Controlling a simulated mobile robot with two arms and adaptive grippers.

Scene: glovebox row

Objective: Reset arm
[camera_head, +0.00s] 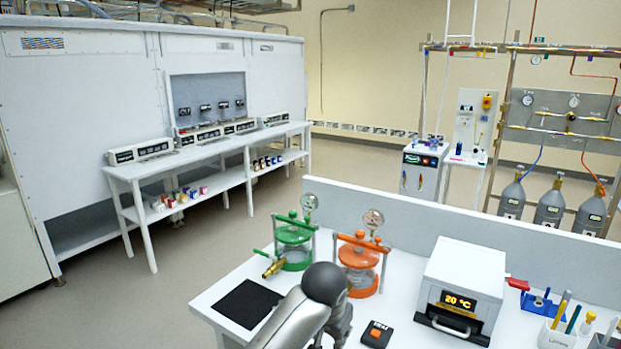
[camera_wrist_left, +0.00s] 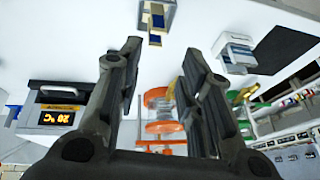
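My left arm shows at the bottom centre of the head view, over the white bench (camera_head: 225,290). In the left wrist view my left gripper (camera_wrist_left: 162,48) has its two fingers well apart, with nothing held between them. The orange-lidded glass vessel (camera_head: 359,262) stands beyond the fingers; it also shows between them in the left wrist view (camera_wrist_left: 160,128). My right gripper is in neither view.
On the bench are a green-lidded vessel (camera_head: 293,243), a black mat (camera_head: 248,303), a small black-and-orange box (camera_head: 376,334), a white heater reading 20 °C (camera_head: 465,280) and pen cups (camera_head: 556,337). A low panel (camera_head: 420,225) backs the bench. Open floor (camera_head: 200,260) lies left.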

